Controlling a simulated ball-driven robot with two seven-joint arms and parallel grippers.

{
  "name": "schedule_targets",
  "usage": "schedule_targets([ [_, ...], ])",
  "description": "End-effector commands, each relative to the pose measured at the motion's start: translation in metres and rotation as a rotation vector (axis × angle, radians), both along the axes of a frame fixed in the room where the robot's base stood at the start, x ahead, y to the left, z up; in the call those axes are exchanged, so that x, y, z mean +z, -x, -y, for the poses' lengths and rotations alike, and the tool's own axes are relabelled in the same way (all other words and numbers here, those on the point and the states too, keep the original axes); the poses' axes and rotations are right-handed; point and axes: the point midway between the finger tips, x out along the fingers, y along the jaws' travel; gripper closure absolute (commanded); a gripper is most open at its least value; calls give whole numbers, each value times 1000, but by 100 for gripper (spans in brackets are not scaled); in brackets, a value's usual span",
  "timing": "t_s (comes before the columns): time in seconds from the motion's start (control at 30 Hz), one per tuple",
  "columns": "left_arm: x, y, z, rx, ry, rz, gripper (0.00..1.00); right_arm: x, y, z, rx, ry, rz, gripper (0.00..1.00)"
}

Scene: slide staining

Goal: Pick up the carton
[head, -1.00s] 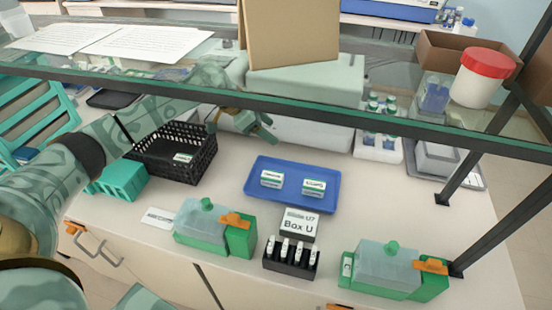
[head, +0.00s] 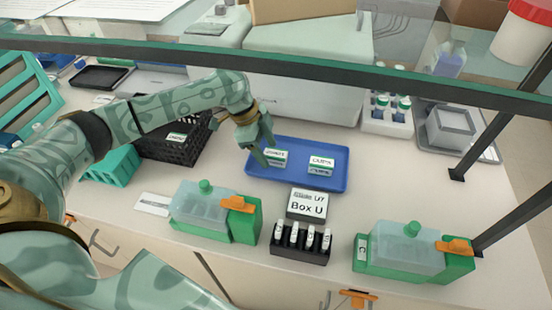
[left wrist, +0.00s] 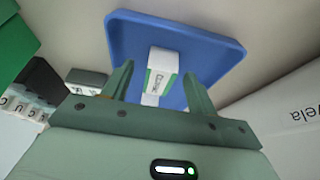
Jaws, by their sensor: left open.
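Two small white cartons with green bands lie on a blue tray (head: 300,186): a left carton (head: 276,158) and a right carton (head: 320,165). My left gripper (head: 268,152) is open, pointing down at the left side of the tray, close by the left carton and partly covering it. In the left wrist view, one carton (left wrist: 163,62) shows between the two spread fingers of the gripper (left wrist: 159,72), over the blue tray (left wrist: 208,48). I cannot tell whether the fingers touch it. My right gripper is not in view.
A glass shelf (head: 290,78) with a dark edge crosses above the bench. A black basket (head: 170,148) stands left of the tray. The Box U box (head: 306,206), a black vial rack (head: 300,245) and two green-based staining jars (head: 212,212) (head: 412,252) stand in front.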

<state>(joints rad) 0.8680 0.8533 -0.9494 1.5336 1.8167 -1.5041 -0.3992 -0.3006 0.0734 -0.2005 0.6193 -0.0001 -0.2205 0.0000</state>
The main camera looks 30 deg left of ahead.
Motion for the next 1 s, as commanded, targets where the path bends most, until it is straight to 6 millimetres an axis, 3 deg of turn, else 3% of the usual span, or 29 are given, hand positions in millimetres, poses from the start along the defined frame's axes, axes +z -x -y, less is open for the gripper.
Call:
schedule_targets([
  [0.1,-18,-2,6,1,0,-1,42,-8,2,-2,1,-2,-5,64],
  [0.3,-17,-2,6,1,-1,2,42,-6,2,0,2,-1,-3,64],
  [0.5,-17,-2,6,2,0,1,90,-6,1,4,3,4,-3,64],
  [0.8,-13,-3,6,1,-1,3,90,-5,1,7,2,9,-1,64],
  [1.0,26,-3,6,2,-1,7,90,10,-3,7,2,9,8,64],
])
